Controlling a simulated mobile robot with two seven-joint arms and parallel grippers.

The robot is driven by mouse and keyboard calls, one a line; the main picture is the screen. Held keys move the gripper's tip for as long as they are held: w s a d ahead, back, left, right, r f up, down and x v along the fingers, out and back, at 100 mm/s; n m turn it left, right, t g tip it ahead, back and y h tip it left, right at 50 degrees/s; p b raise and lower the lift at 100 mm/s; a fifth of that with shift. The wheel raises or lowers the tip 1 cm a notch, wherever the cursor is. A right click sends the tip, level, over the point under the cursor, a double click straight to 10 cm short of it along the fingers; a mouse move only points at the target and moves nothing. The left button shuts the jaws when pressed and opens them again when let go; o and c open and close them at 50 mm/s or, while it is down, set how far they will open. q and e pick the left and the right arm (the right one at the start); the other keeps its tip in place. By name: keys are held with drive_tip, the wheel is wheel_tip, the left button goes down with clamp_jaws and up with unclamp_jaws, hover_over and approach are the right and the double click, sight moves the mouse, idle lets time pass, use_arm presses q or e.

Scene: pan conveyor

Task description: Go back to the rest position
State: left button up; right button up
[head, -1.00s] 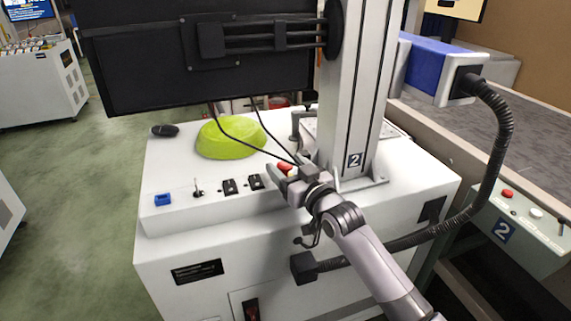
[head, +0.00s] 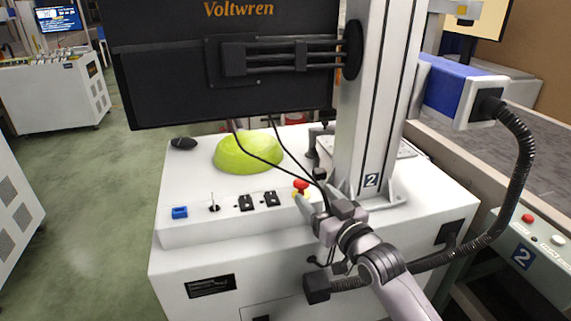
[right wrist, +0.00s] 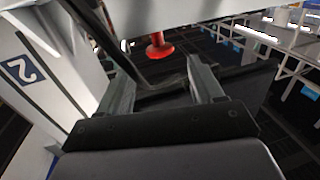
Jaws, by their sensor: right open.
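My right gripper (head: 312,200) is in front of the white machine cabinet (head: 215,262), by the base of the grey column, close to a red button (head: 301,186) on a yellow base. In the right wrist view its two fingers (right wrist: 155,85) are apart with nothing between them, and a red button (right wrist: 159,46) shows beyond the fingertips. My left gripper is not in view.
A black monitor (head: 180,85) hangs over the cabinet. The upright column (head: 375,100) and a black ribbed hose (head: 522,170) stand close to my right arm.

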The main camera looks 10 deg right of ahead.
drive_tip(key=s+f+g+p, duration=0.2)
drive_tip(key=s+f, duration=0.3)
drive_tip(key=s, duration=0.4)
drive_tip(key=s+f+g+h+p, duration=0.1)
drive_tip(key=s+f+p, duration=0.3)
drive_tip(key=s, duration=0.5)
drive_tip(key=s+f+g+p, duration=0.3)
drive_tip(key=s+f+g, duration=0.1)
drive_tip(key=s+f, duration=0.3)
drive_tip(key=shift+s+d+h, duration=0.3)
drive_tip(key=shift+s+h, duration=0.1)
drive_tip(key=shift+s, duration=0.85)
